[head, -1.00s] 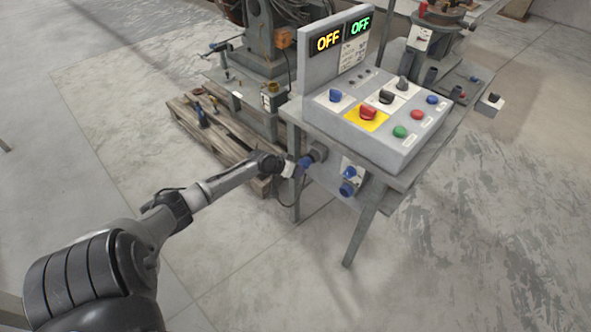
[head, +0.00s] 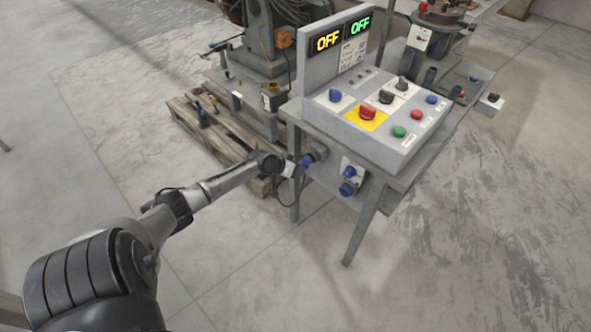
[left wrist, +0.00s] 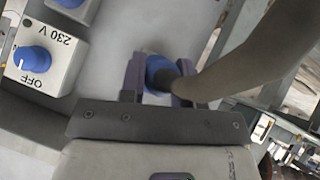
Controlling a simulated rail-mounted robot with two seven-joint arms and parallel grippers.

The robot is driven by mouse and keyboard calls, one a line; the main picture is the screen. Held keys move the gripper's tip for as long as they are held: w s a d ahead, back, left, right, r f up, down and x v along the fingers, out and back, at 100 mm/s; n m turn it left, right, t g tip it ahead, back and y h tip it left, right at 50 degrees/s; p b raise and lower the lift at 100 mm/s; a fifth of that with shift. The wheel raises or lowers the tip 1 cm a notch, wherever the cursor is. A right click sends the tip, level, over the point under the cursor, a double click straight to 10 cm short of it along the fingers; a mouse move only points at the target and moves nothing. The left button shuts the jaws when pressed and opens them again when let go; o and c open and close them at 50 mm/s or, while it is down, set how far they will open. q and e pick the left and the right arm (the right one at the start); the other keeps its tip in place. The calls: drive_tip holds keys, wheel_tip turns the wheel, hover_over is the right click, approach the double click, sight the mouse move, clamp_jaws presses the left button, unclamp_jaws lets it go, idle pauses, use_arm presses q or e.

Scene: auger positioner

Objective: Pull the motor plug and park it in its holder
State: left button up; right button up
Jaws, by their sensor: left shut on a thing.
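My left gripper (head: 296,167) is at the near left side of the control stand, below its top. It is shut on the blue motor plug (left wrist: 158,72), which sits between the two fingers in the left wrist view. A thick grey cable (left wrist: 245,60) runs from the plug to the upper right. In the head view a grey round part (head: 318,152) is right beside the fingertips; I cannot tell if it is the holder or a socket. Whether the plug is still seated is hidden. My right gripper is out of view.
A small switch box (left wrist: 40,65) marked 230 V and OFF, with a blue knob, is beside the gripper. The control panel (head: 375,125) stands above, its displays reading OFF. A pallet (head: 225,135) lies behind my arm.

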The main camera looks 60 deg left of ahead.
sight(300, 163)
use_arm(q)
drive_tip(key=shift+w+a+b, duration=0.15)
drive_tip(key=shift+w+b, duration=0.2)
drive_tip(key=shift+w, duration=0.1)
drive_tip(key=shift+w+a+b, duration=0.2)
drive_tip(key=shift+w+b, duration=0.3)
drive_tip(key=shift+w, duration=0.15)
drive_tip(key=shift+w+a+b, duration=0.15)
drive_tip(key=shift+w+b, duration=0.35)
drive_tip(key=shift+w, duration=0.1)
drive_tip(key=o, duration=1.1)
drive_tip(key=shift+p+v, duration=3.6)
drive_tip(key=shift+v, duration=3.35)
